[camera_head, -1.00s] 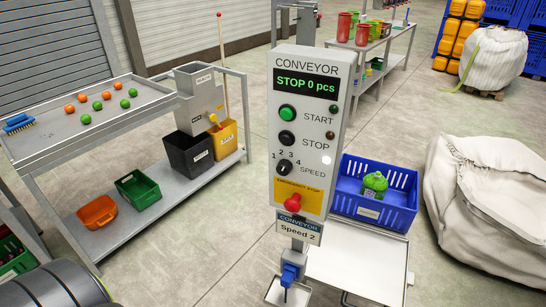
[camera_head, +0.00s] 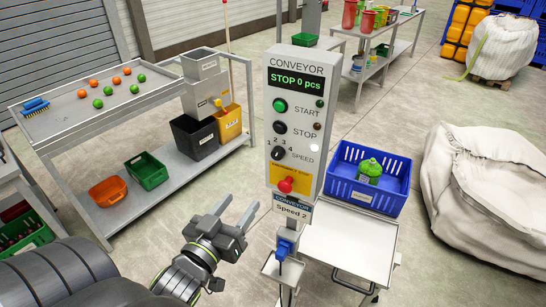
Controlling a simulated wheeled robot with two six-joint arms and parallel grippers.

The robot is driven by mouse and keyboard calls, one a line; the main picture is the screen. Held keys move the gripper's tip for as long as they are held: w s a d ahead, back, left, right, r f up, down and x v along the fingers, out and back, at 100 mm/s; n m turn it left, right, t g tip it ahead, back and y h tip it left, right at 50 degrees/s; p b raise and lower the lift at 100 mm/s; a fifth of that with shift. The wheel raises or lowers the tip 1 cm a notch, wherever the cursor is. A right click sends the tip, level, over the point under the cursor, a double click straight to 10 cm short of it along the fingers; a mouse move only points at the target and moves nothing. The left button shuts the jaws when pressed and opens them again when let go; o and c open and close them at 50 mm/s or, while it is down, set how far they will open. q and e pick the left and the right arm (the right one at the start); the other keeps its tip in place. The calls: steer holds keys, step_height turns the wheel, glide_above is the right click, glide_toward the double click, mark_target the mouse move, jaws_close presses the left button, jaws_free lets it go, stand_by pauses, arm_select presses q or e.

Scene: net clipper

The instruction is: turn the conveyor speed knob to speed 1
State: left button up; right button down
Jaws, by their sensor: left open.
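The panel's screen (camera_head: 301,81) reads "STOP 0 pcs", and a plate (camera_head: 292,208) below reads "Speed 2". My left gripper (camera_head: 236,212) is open and empty, lower left of the panel and apart from it. My right gripper is not in view.
A green start button (camera_head: 280,106), a black stop button (camera_head: 280,128) and a red emergency stop (camera_head: 286,185) sit near the knob. A blue crate (camera_head: 403,190) stands right of the panel. A sorting table (camera_head: 145,120) is at the left.

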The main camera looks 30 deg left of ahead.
arm_select(q)
steer(key=w, duration=0.1)
steer(key=b, duration=0.5)
glide_toward(275, 156)
steer(key=w, duration=0.2)
steer(key=w+p, duration=0.1)
steer(key=w, duration=0.2)
steer(key=w+a+p, duration=0.1)
steer(key=w, duration=0.1)
steer(key=shift+w+r, duration=0.1)
steer(key=shift+w, duration=0.65)
steer(key=c, duration=1)
